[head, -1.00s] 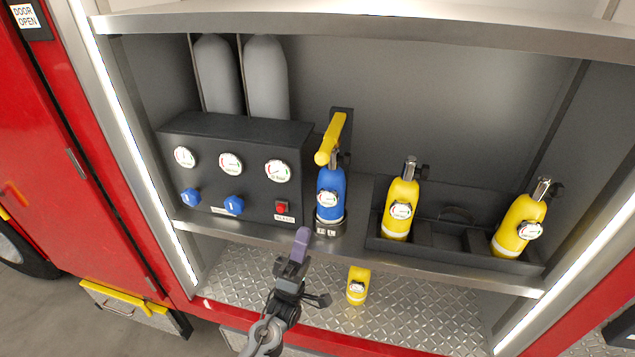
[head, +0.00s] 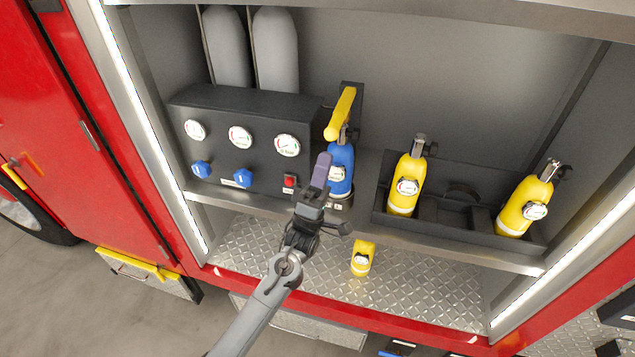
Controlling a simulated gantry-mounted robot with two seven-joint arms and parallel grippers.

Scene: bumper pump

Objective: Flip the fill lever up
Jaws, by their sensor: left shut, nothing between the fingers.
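The yellow fill lever (head: 343,112) slopes from a dark upright bracket at the back down towards me, its near end above the blue bottle. The blue bottle (head: 341,170) stands upright under it in a holder on the shelf, its gauge partly hidden by my gripper. My left gripper (head: 321,168) is shut and empty. Its purple fingers point up, just below and slightly left of the lever's near end in the picture, and overlap the bottle's left side. I cannot tell whether they touch anything. My right gripper is not in view.
A black control panel (head: 263,112) with gauges, blue knobs and a red switch (head: 290,180) stands left of the lever. Two yellow bottles stand in a black tray (head: 430,229) to the right. A small yellow bottle (head: 362,259) stands on the diamond-plate floor below.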

